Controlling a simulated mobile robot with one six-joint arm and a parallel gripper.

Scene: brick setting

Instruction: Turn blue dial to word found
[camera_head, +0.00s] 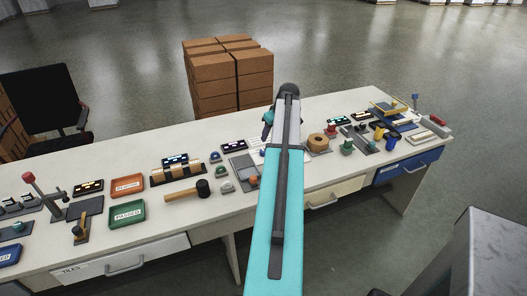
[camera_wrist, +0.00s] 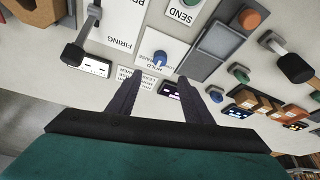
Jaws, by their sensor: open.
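The blue dial (camera_wrist: 160,58) sits on a white plate in the wrist view, with printed words around it that appear upside down. "HOLD" is legible beside it; the other words are too small to read surely. My gripper (camera_wrist: 160,79) is open, its two dark fingers pointing toward the dial, one on each side in the picture. I cannot tell the height gap, and no contact shows. In the head view my turquoise arm reaches over the table and hides the dial.
A lever (camera_wrist: 86,30), an orange knob (camera_wrist: 249,19) and a green button (camera_wrist: 238,72) surround the dial.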

